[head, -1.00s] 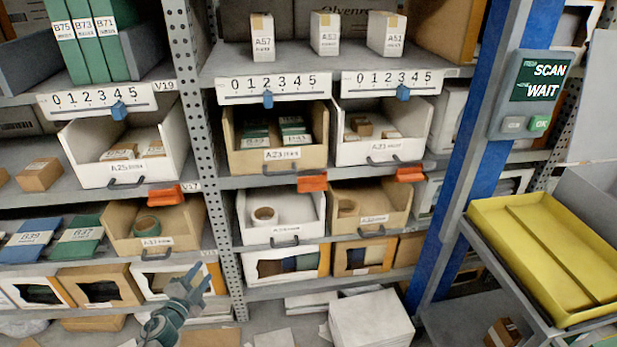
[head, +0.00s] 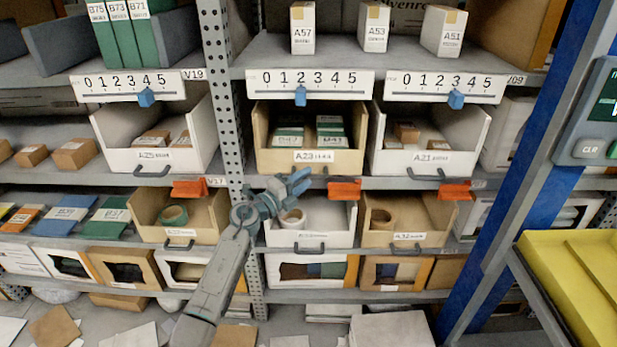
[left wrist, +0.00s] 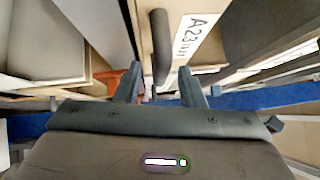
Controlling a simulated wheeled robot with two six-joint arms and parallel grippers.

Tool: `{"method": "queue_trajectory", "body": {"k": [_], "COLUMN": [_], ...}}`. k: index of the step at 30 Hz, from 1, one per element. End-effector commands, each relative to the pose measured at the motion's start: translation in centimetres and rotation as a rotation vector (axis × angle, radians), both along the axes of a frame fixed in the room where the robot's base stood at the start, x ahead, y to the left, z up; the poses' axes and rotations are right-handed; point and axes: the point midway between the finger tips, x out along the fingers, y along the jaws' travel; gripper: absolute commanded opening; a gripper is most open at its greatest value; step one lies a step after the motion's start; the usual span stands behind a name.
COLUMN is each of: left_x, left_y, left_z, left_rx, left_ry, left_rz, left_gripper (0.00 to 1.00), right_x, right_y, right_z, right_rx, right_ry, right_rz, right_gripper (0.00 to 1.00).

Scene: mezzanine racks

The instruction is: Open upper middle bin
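The upper middle bin is the tan bin labelled A23 (head: 262,135), holding green-and-white boxes, on the upper bin shelf. Its front and dark handle (left wrist: 159,40) fill the middle of the left wrist view, with the A23 label beside the handle. My left gripper (head: 297,182) is just below the bin's front in the head view and hides part of the handle. In the left wrist view the gripper (left wrist: 161,70) is open, its fingers apart on either side of the handle's near end. I cannot tell whether they touch it. My right gripper is out of view.
White bins A25 (head: 160,167) and A21 (head: 431,165) flank it. Orange tabs (head: 344,190) hang on the shelf edge below. A white bin (head: 310,238) sits underneath. A blue post (head: 530,215) and yellow tray (head: 570,270) stand at the right.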

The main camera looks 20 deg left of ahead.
Motion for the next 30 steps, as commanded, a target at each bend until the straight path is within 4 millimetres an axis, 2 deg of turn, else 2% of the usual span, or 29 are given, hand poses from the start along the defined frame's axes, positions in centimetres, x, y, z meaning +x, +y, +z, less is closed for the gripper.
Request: {"method": "queue_trajectory", "body": {"k": [6, 14, 15, 20, 21, 30], "left_x": [1.6, 1.7, 1.7, 1.7, 1.7, 1.5], "left_y": [-0.9, -0.9, -0.9, -0.9, -0.9, -1.0], "left_z": [0.2, 0.2, 0.2, 0.2, 0.2, 0.2], "left_rx": [-0.002, -0.001, -0.001, -0.001, -0.001, -0.001], "left_ry": [0.001, 0.000, 0.000, 0.000, 0.000, 0.001], "left_rz": [0.000, 0.000, 0.000, 0.001, 0.001, 0.001], "left_gripper": [0.36, 0.36, 0.34, 0.03, 0.00, 0.00], "right_x": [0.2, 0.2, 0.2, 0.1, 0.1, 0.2], "right_y": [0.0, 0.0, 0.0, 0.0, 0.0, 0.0], "right_z": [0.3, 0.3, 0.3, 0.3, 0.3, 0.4], "right_rx": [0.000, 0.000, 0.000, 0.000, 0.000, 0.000], "right_ry": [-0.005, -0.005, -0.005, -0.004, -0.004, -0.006], "right_rz": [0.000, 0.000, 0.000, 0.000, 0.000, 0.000], "right_gripper": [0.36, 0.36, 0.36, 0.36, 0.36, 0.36]}}
